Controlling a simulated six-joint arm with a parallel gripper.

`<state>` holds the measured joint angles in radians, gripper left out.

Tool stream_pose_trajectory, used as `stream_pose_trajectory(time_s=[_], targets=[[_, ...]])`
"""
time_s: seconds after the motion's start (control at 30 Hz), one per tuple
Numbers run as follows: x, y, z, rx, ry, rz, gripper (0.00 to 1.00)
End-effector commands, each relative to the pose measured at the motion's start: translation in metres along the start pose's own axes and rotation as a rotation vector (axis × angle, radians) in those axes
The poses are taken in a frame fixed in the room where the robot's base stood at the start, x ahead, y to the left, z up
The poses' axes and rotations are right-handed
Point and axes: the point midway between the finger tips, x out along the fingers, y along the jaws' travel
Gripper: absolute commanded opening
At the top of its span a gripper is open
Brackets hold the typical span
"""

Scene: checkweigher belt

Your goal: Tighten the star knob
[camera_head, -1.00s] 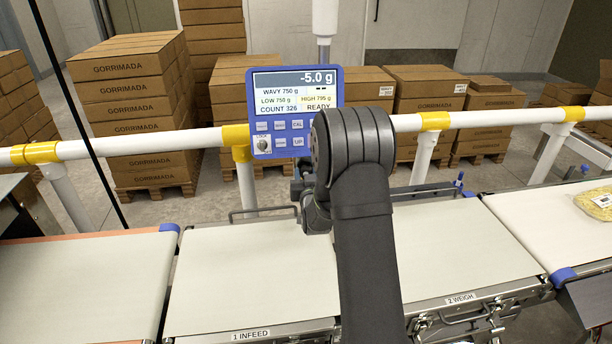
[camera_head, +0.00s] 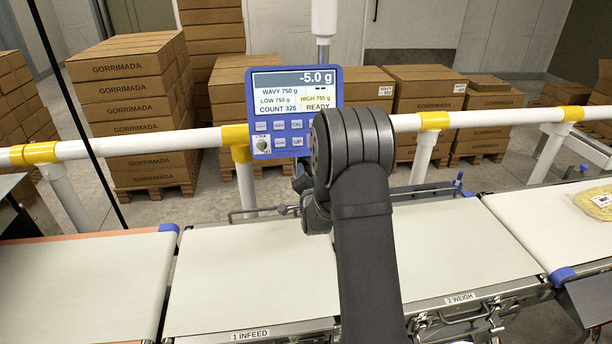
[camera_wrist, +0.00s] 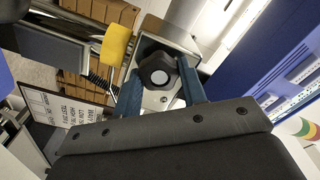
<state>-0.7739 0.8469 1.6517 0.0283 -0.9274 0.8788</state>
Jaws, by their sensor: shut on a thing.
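In the head view my own arm hides the knob and the fingertips, behind the weigh belt's far edge. Whether the knob is tight cannot be seen.
The blue checkweigher display (camera_head: 296,110) reads -5.0 g and stands just left of my arm. A white rail (camera_head: 480,119) with yellow joints runs behind. The infeed belt (camera_head: 240,270) is bare; a yellow pack (camera_head: 597,202) lies on the belt at the right.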

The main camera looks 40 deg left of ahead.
Motion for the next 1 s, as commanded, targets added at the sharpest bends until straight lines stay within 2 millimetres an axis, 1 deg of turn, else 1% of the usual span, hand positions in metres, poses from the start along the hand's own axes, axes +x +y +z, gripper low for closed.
stream_pose_trajectory(time_s=[0.3,0.77,0.8,0.87,0.9,1.0], targets=[[0.0005,-0.0004,-0.0012,0.091,0.003,-0.002,0.15],[0.0005,-0.0004,-0.0013,0.103,0.003,-0.002,0.15],[0.0005,-0.0004,-0.0012,0.103,0.003,-0.002,0.44],[0.0005,-0.0003,-0.0012,0.102,0.003,-0.002,0.56],[0.0004,-0.0002,-0.0011,0.102,0.002,-0.001,0.59],[0.0003,0.0,-0.0008,0.102,0.002,-0.001,0.59]])
